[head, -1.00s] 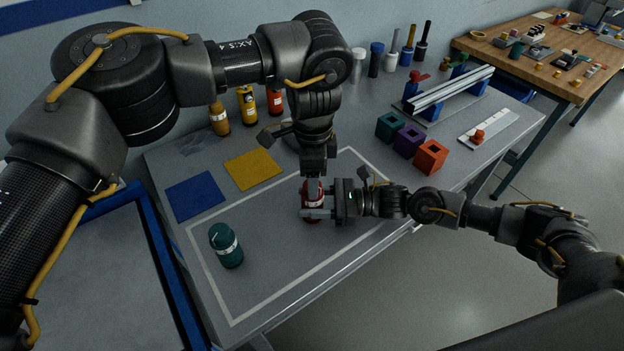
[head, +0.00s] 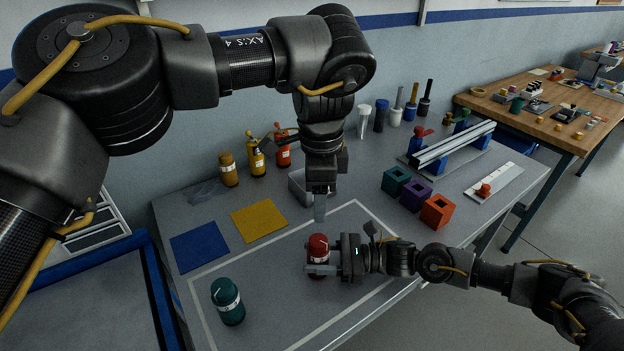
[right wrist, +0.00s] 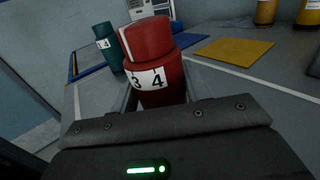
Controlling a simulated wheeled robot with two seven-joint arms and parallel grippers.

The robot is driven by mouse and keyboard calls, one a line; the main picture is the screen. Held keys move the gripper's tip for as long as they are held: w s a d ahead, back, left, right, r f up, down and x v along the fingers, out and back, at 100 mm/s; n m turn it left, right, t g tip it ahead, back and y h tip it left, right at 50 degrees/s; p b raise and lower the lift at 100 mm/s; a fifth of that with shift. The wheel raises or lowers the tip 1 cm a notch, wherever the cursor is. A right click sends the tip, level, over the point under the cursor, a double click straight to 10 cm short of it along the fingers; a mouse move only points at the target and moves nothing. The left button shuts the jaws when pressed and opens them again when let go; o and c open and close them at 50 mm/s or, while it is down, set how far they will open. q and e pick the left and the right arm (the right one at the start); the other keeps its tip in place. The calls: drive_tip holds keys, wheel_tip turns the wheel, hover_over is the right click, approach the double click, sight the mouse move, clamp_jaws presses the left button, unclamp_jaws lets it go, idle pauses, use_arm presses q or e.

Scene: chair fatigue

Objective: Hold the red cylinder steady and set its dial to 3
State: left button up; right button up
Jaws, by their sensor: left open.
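The red cylinder (head: 318,246) stands upright on the table inside the white outline. My right gripper (head: 320,269) is shut around its lower body from the right. In the right wrist view the cylinder (right wrist: 158,84) has a red cap and a white band showing 3 and 4. A white line runs down the cap's left side, left of the 3; its exact alignment is hard to tell. My left gripper (head: 320,208) points down above the cap, open, empty and apart from it. Its far finger is hidden.
A teal cylinder (head: 228,301) stands at the front left. Blue (head: 200,246) and yellow (head: 259,221) mats lie behind it. Several bottles and a grey bin (head: 300,188) stand at the back. Teal, purple and orange (head: 437,211) blocks are at the right.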

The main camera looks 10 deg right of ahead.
drive_tip(key=o, duration=0.5)
drive_tip(key=v, duration=1.2)
